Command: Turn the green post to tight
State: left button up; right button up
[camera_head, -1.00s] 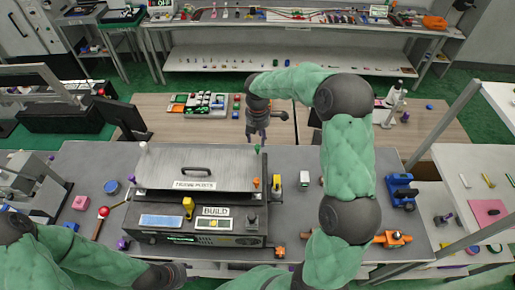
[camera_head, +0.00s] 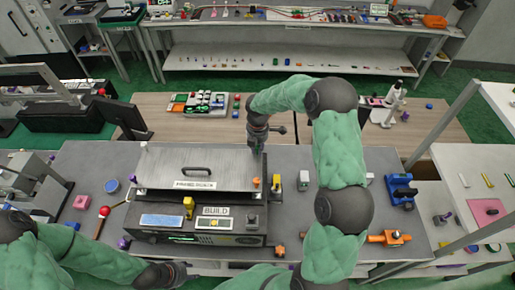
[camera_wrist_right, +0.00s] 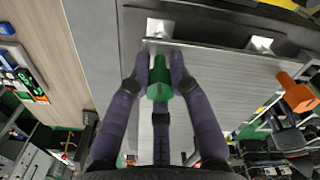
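The green post (camera_wrist_right: 159,78) stands at the edge of the grey metal plate in the right wrist view. In the head view it is hidden behind my right gripper (camera_head: 257,144), at the far right corner of the plate (camera_head: 165,162). My right gripper's purple-grey fingers (camera_wrist_right: 160,70) lie on both sides of the post, very close to it. I cannot tell whether they press on it. My left gripper (camera_head: 165,275) is low at the front of the fixture, and its fingers are not clear.
An orange post (camera_head: 256,182) stands at the plate's near right corner and a white post (camera_head: 144,148) at its far left. A yellow-based block (camera_head: 277,184) stands right of the plate. The front panel (camera_head: 195,225) carries a yellow lever (camera_head: 188,206).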

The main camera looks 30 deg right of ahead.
grip_shut()
jog(key=m+b, duration=0.2)
jog(key=m, duration=0.2)
jog(key=shift+f+b, duration=0.1)
jog(key=shift+b, duration=0.25)
jog(key=m+b, duration=0.2)
jog(key=m, duration=0.3)
jog(key=shift+m, duration=0.4)
jog(key=m+b, duration=0.2)
jog(key=m, duration=0.3)
jog(key=shift+m+b, duration=0.9)
jog(key=shift+m, duration=1.6)
jog(key=o, duration=0.9)
grip_release()
